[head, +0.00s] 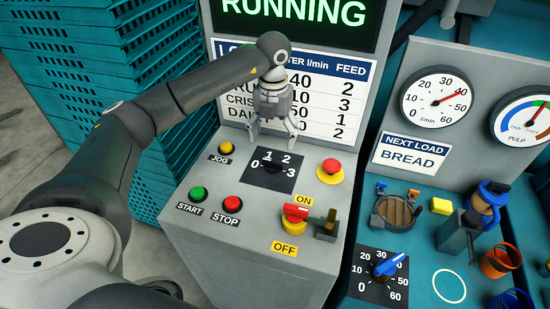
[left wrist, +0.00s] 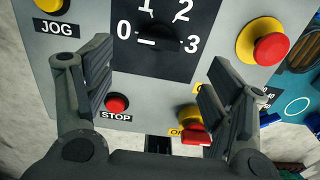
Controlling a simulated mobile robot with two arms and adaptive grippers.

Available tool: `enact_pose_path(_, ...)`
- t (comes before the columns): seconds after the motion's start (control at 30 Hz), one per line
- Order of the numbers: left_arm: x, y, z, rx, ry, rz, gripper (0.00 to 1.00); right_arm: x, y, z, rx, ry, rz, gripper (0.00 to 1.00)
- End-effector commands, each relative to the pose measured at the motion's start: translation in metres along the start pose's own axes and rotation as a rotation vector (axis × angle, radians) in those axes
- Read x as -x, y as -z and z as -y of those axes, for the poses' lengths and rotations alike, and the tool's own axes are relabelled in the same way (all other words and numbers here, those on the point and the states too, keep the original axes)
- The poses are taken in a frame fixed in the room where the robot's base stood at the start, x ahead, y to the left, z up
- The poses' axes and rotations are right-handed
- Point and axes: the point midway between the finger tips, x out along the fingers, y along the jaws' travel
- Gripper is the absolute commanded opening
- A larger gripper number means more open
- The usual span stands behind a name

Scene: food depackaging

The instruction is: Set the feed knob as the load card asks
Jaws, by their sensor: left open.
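The feed knob (head: 272,168) is a black dial on a black plate marked 0 to 3. In the left wrist view the knob (left wrist: 157,38) has a white line pointing left, roughly toward 0. My left gripper (head: 272,142) is open and empty above the plate. In the left wrist view its fingers (left wrist: 158,65) stand apart on either side of the dial, not touching it. The load card (head: 408,156) reads NEXT LOAD BREAD. The load table (head: 330,118) has a FEED column reading 2, 3, 1, 2 downward; my arm hides some load names.
Around the dial are the yellow JOG button (head: 226,148), green START button (head: 197,193), red STOP button (head: 232,203), a red mushroom button (head: 331,166) and a red ON/OFF switch (head: 295,213). A blue-handled dial (head: 386,266) is at lower right. The screen (head: 295,15) reads RUNNING.

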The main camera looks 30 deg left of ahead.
Motion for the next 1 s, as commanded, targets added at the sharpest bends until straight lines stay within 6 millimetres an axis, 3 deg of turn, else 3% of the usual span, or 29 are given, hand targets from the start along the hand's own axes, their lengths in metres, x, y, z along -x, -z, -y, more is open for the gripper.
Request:
enact_pose_path(0.3, -0.058, 0.002, 0.0, 0.0, -0.001, -0.005, 0.77, 0.022, 0.002, 0.0, 0.0, 0.0, -0.001, 0.67)
enact_pose_path(0.5, -0.083, 0.001, 0.0, -0.001, 0.0, -0.002, 0.77, 0.028, 0.006, -0.001, 0.0, 0.0, -0.006, 0.67)
enact_pose_path(0.87, -0.09, 0.0, 0.0, -0.001, 0.0, 0.0, 0.77, 0.029, 0.008, -0.001, 0.0, -0.001, -0.009, 0.67)
enact_pose_path(1.0, -0.09, 0.0, 0.0, -0.001, 0.0, 0.0, 0.61, 0.029, 0.008, -0.001, 0.0, -0.001, -0.009, 0.67)
